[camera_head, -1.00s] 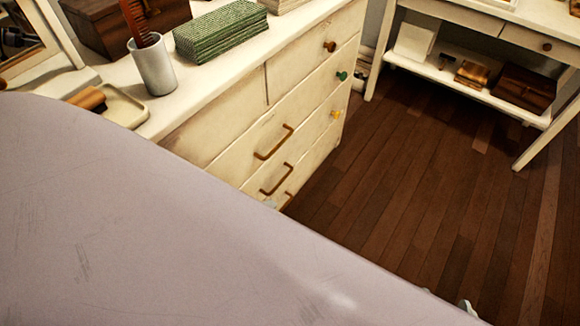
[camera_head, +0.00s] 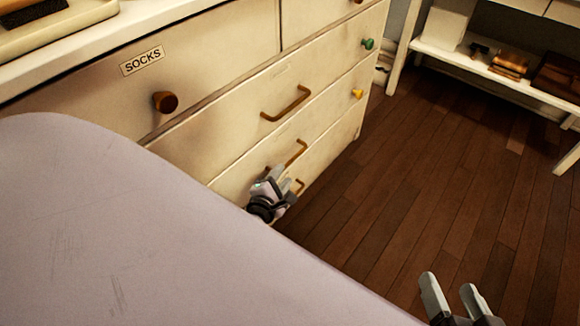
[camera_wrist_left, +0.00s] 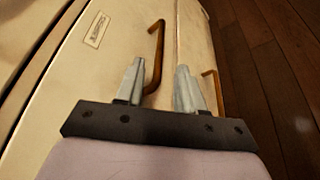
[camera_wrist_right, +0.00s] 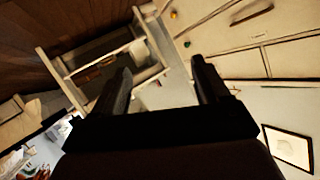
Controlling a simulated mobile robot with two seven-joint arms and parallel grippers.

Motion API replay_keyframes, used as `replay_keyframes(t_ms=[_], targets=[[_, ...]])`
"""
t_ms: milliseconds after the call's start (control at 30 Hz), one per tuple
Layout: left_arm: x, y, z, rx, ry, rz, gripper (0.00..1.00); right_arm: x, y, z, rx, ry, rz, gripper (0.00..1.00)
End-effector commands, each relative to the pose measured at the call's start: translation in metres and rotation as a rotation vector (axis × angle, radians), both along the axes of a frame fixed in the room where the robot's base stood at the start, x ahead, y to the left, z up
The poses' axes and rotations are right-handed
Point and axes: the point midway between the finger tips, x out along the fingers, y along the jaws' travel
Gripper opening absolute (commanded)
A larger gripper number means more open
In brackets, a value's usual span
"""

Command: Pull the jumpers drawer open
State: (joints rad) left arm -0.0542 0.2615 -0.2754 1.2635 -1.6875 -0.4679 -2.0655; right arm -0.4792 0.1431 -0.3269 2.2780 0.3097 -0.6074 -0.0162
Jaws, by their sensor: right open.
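The cream dresser (camera_head: 225,120) has stacked drawers, all apparently shut. The top one reads "SOCKS"; the lower labels are too small to read, so I cannot tell which is the jumpers drawer. My left gripper (camera_head: 282,182) is in front of the lower drawers, close to the middle bar handle (camera_head: 298,152). In the left wrist view its fingers (camera_wrist_left: 158,88) are apart, and a brass handle (camera_wrist_left: 157,50) appears between them, nearer the left finger; contact is unclear. My right gripper (camera_head: 452,294) is open and empty over the floor, away from the dresser.
Dark wooden floor (camera_head: 450,170) is clear to the right. A white table with a loaded low shelf (camera_head: 480,68) stands at the back right.

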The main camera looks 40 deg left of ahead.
Motion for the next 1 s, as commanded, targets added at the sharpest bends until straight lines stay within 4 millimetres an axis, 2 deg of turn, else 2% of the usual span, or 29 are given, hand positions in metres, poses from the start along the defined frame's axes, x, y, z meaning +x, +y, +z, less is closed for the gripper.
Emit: replay_keyframes(t_ms=[233,500,667,900,933,1000], targets=[[0.027,0.007,-0.007,0.009,-0.002,-0.001,0.38,0.001,0.004,-0.005,0.026,-0.015,0.011,0.75],[0.059,0.015,-0.015,0.008,-0.001,-0.001,0.38,-0.001,-0.009,-0.006,-0.045,-0.096,-0.013,0.75],[0.067,0.017,-0.015,0.006,0.001,-0.002,0.38,-0.002,-0.012,-0.005,-0.062,-0.117,-0.019,0.75],[0.067,0.017,-0.015,0.006,0.001,-0.002,0.38,-0.002,-0.012,-0.003,-0.064,-0.120,-0.020,0.75],[0.067,0.017,-0.015,0.006,0.001,-0.002,0.35,-0.002,-0.012,-0.003,-0.064,-0.120,-0.020,0.75],[0.067,0.017,-0.015,0.006,0.001,-0.002,0.12,-0.002,-0.012,-0.003,-0.064,-0.120,-0.020,0.75]])
